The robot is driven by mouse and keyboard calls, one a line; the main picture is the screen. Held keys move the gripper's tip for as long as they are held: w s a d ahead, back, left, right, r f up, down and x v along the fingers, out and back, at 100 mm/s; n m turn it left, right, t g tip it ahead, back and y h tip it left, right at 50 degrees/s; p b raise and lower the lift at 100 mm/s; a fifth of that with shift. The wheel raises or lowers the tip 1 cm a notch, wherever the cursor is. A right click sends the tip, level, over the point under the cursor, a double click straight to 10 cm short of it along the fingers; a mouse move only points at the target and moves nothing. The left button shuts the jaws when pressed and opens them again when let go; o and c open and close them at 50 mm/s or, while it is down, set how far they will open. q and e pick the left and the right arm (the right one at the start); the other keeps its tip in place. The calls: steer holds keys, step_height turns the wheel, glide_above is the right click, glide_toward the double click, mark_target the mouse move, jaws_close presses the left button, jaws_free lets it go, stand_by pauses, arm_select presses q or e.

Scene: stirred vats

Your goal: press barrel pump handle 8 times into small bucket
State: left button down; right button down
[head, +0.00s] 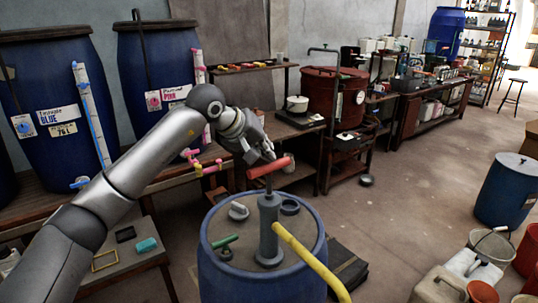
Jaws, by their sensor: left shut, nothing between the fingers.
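A blue barrel (216,277) stands at the bottom centre. A grey pump (268,225) rises from its lid, with a red T-shaped handle (270,167) on top. A yellow spout (310,262) slopes down to the lower right, its end near the bottom edge. My left gripper (265,154) is shut and empty, just above the red handle. I cannot tell whether it touches the handle. No bucket shows under the spout; a pale bucket (492,245) stands on the floor at the right. My right gripper is not in view.
Large blue vats (48,95) stand on a wooden bench at the left. A low table (125,262) with small blocks is beside the barrel. A dark flat case (347,265) lies right of it. Containers crowd the lower right. The middle floor (430,180) is clear.

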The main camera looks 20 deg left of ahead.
mark_target(266, 169)
arm_select(q)
steer(key=shift+s+f+b, duration=0.1)
steer(key=shift+f+b, duration=1.75)
steer(key=shift+f, duration=1)
stand_by(1.5)
steer(key=shift+w+a+r+p, duration=0.1)
steer(key=shift+r+p, duration=1.15)
steer(key=shift+r, duration=0.55)
steer(key=shift+w+r+p, duration=0.1)
steer(key=shift+r+p, duration=1.1)
steer(key=shift+r, duration=0.75)
step_height(266, 169, up, 6)
steer(key=p, duration=0.4)
